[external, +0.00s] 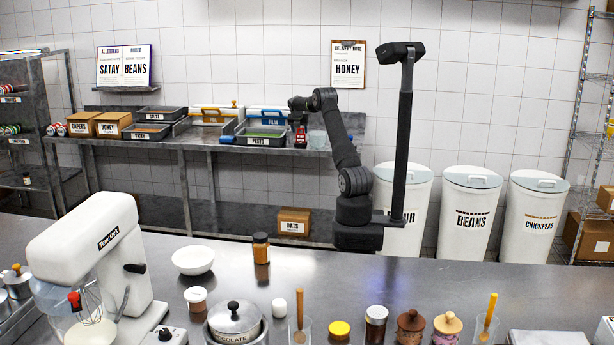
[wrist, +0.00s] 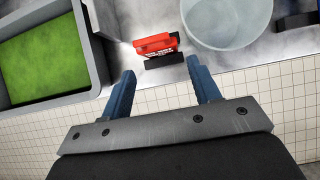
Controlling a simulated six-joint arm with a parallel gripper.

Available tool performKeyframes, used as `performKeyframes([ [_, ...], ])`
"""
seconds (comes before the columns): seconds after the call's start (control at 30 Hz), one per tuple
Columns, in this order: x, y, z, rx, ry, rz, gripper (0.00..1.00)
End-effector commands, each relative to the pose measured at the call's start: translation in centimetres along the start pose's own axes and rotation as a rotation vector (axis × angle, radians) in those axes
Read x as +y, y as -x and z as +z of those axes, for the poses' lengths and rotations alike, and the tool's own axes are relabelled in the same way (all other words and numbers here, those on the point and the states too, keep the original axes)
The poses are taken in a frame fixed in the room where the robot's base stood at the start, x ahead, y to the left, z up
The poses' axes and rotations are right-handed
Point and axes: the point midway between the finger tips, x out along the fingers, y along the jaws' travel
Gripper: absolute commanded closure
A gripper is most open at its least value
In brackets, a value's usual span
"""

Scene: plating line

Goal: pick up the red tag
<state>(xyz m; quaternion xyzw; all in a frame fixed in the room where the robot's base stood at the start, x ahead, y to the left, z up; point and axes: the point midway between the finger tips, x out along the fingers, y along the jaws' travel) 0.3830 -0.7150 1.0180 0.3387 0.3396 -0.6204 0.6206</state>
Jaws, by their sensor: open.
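In the external view the red tag (external: 300,138) shows small on the back shelf, right below my gripper (external: 298,122).
A pesto tray (wrist: 12,104) with green contents lies left of the tag. A clear round container (wrist: 226,45) stands close on its right, leaving little side room. The wall shelf (external: 240,146) ends at a front edge. The counter (external: 330,270) holds a mixer and jars.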

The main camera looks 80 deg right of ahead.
Motion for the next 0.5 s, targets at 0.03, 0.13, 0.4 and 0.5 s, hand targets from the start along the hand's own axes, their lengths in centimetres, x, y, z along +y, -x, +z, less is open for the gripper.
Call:
performKeyframes([
  [0.03, 0.0, -0.8, 0.0, 0.0, -0.001, 0.0, 0.44],
  [0.13, 0.0, -1.6, 0.1, -0.001, -0.001, 0.0, 0.44],
  [0.4, 0.0, -4.0, -0.1, 0.002, -0.001, -0.001, 0.44],
  [0.5, 0.1, -5.5, -0.2, 0.0, -0.001, 0.0, 0.44],
])
